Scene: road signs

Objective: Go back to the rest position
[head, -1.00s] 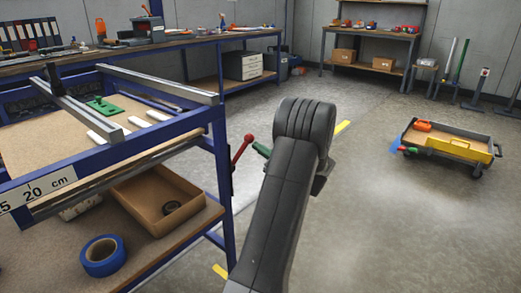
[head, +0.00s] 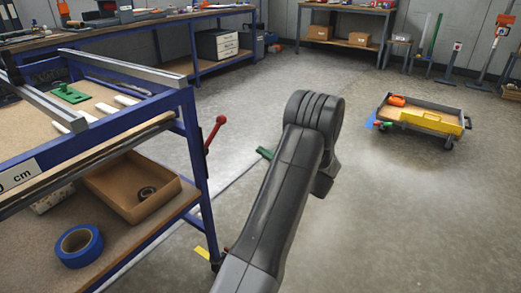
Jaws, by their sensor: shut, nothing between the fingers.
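My dark grey arm rises from the bottom middle of the head view to a thick ribbed joint. My gripper's fingers do not show; they are beyond or behind the arm. A small green piece (head: 264,153) sticks out left of the arm. I cannot tell whether it belongs to my arm. No held object is in sight.
A blue-framed bench (head: 190,150) stands close on the left, with a red-knobbed lever (head: 217,128) at its side. Its lower shelf holds a cardboard tray (head: 163,207) and blue tape (head: 78,246). A cart (head: 448,144) stands right. The floor between is clear.

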